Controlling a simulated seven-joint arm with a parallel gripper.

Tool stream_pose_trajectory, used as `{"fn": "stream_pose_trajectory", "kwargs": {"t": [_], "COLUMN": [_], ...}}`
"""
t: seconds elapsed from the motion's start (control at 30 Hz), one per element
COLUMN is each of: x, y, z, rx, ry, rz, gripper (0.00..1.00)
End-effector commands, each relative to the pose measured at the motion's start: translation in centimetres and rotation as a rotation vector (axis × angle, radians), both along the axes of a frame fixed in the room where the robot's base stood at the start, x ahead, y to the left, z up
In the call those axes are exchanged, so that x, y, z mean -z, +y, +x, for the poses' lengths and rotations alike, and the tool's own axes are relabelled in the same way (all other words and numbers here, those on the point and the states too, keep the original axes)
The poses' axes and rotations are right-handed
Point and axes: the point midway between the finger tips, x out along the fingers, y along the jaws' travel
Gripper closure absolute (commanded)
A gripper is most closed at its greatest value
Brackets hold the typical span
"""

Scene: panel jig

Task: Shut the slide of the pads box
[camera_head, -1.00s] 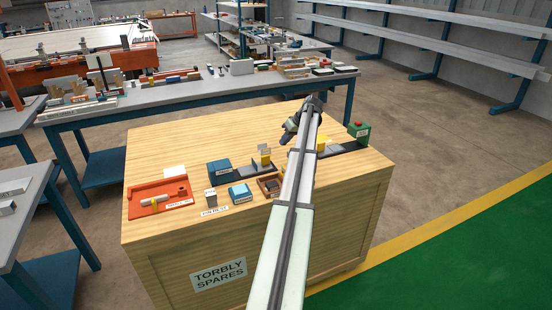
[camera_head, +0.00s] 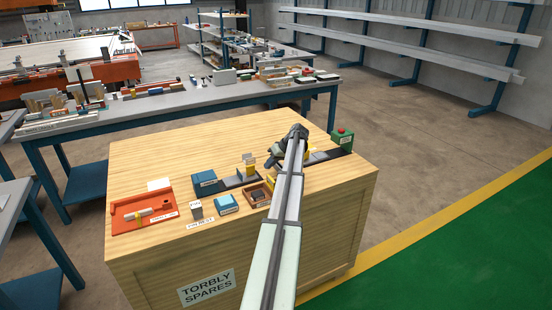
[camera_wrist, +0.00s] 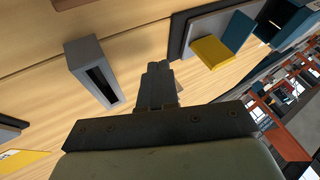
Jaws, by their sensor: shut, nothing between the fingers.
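My gripper (camera_head: 270,163) is over the wooden crate top, at the dark rail, with its fingers pointing left and down. In the wrist view my gripper (camera_wrist: 158,85) is shut and empty, apart from the things around it. A small brown open-topped box (camera_head: 258,195) with dark pieces inside stands near the front edge, left of my arm.
The slotted block (camera_wrist: 93,70) seems close in the wrist view. The crate's back left is clear.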

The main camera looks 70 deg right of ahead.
Motion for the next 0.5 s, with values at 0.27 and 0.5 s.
{"fn": "stream_pose_trajectory", "kwargs": {"t": [0.27,0.5], "x": [0.4,0.3], "y": [2.3,2.9], "z": [2.4,3.0], "rx": [0.000,0.000], "ry": [0.001,0.001], "rz": [-0.001,-0.001], "gripper": [1.00,1.00]}}
